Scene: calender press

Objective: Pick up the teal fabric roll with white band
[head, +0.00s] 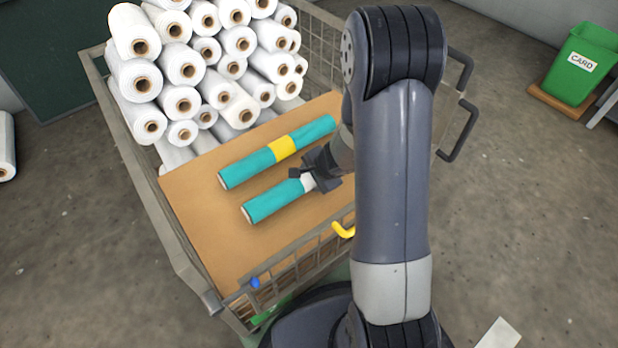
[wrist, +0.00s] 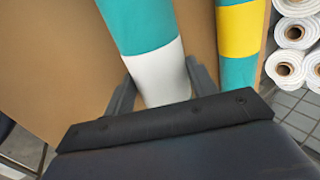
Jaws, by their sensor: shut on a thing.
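The teal fabric roll with white band (head: 272,201) lies on a brown board (head: 205,246) in the wire cart. My gripper (head: 313,178) is over its white band. In the wrist view the white band (wrist: 160,78) sits between the two fingers of my gripper (wrist: 157,88), which is shut on it. My arm hides the roll's right end in the head view. A second teal roll with a yellow band (head: 284,149) lies beside it, farther back; its yellow band (wrist: 238,32) shows at the right in the wrist view.
White rolls (head: 200,60) are stacked at the back of the cart. The wire cart's rim (head: 150,185) surrounds the board. A yellow hook (head: 343,230) is on the near side. A green CARD bin (head: 581,65) stands far right.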

